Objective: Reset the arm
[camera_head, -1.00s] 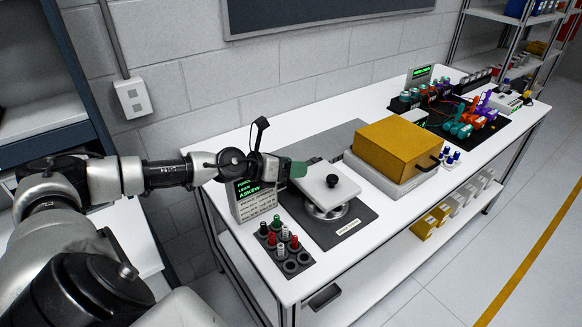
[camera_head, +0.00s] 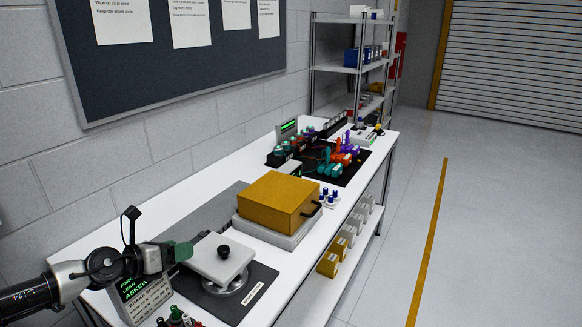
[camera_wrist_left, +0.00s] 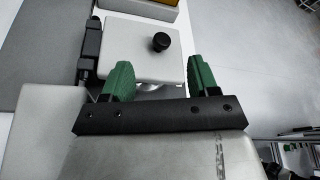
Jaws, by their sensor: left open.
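My left gripper (camera_head: 182,252) has green fingers and is at the left edge of a white square plate with a black knob (camera_head: 223,252). The plate sits on a round metal base on a dark mat (camera_head: 262,284). In the left wrist view the green fingers (camera_wrist_left: 160,76) are spread apart and empty, with the white plate (camera_wrist_left: 130,50) just beyond them. The black knob (camera_wrist_left: 160,42) stands on the plate ahead of the gap. I cannot tell whether the fingers touch the plate. My right gripper is not in view.
A small display with green text (camera_head: 143,300) stands just below my left gripper. A yellow box (camera_head: 280,200) on a light base is behind the plate. Coloured parts (camera_head: 335,162) lie on a black mat farther along the white bench. The floor to the right is clear.

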